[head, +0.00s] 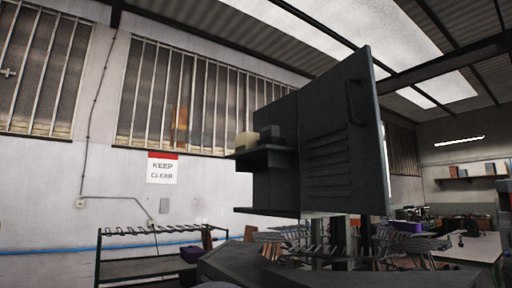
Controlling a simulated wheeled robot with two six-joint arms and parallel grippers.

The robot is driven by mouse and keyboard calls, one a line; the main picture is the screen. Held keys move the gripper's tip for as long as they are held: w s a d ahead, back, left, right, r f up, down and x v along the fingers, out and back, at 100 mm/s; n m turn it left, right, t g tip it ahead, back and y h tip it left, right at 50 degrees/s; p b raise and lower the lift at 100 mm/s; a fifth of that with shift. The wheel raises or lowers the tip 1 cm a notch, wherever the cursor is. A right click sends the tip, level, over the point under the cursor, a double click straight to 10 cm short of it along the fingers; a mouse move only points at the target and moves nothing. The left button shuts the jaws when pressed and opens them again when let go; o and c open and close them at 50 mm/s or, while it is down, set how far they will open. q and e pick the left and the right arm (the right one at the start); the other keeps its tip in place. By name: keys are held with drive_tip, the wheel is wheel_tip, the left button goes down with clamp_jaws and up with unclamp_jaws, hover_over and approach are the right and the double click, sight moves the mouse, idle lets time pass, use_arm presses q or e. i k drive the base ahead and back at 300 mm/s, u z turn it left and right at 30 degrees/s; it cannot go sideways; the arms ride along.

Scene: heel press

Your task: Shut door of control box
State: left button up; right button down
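The dark grey control box (275,190) stands in the middle of the head view, above the benches. Its door (335,140) is a tall dark panel with several louvre slots, on the right of the box. The door appears to stand open, swung out toward the right and near side; its exact angle is hard to tell. A bar handle (357,102) is on the door's face near its upper right edge. Neither of my grippers is in view.
A rack (140,245) stands at lower left, a table (470,248) at right. Dark surfaces fill the bottom centre.

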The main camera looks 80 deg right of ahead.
sight(343, 171)
drive_tip(key=i, duration=0.95)
drive_tip(key=z, duration=3.45)
